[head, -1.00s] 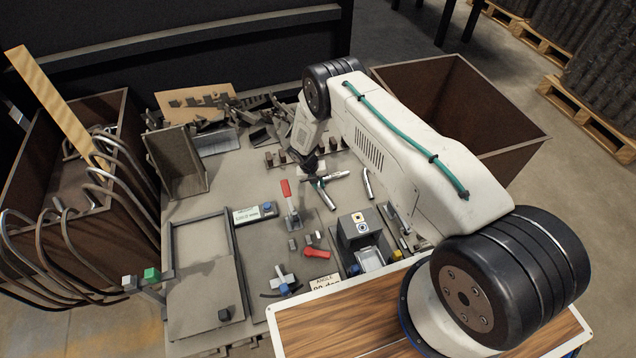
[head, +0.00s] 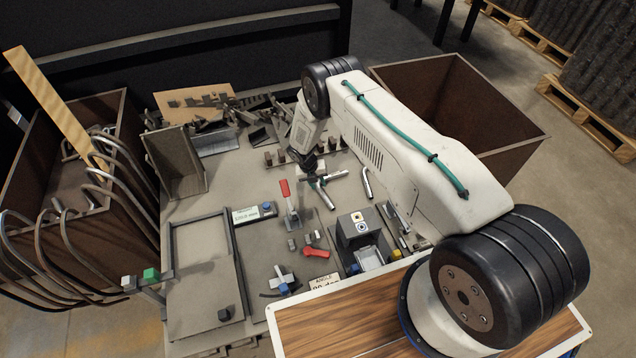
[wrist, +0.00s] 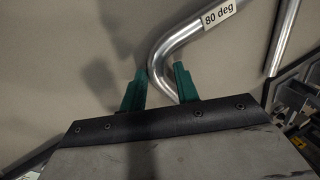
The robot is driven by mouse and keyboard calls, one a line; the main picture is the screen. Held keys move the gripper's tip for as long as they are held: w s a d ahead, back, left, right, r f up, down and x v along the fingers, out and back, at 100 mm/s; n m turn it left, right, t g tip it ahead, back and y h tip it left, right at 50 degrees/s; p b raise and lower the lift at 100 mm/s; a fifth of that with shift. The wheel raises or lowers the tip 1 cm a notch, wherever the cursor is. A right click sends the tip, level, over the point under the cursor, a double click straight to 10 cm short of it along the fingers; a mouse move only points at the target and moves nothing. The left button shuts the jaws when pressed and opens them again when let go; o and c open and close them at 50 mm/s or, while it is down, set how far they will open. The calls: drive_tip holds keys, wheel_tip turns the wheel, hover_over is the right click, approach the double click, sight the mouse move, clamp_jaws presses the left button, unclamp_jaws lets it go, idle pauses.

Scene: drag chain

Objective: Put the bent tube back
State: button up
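A shiny bent metal tube with a white "80 deg" label lies on the grey bench top in the wrist view (wrist: 180,36). In the head view the tube (head: 332,178) is partly hidden by my wrist. My gripper (wrist: 160,72) has two green fingers, spread apart and pointing at the bend. The bend shows between the fingers, with a small gap at the right finger; I cannot tell how far the tips are above the bench. In the head view my gripper (head: 313,176) is over the rear middle of the bench.
A second tube (head: 367,183) lies just right of the bent one. A red-handled clamp (head: 286,192) stands in front. Small dark blocks (head: 275,157) stand behind. A bin of bent tubes (head: 118,240) is at the left, and a brown bin (head: 510,135) at the right.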

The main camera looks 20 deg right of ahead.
drive_tip(key=shift+a, duration=0.2)
drive_tip(key=v, duration=0.7)
drive_tip(key=shift+r, duration=0.4)
drive_tip(key=shift+d, duration=0.1)
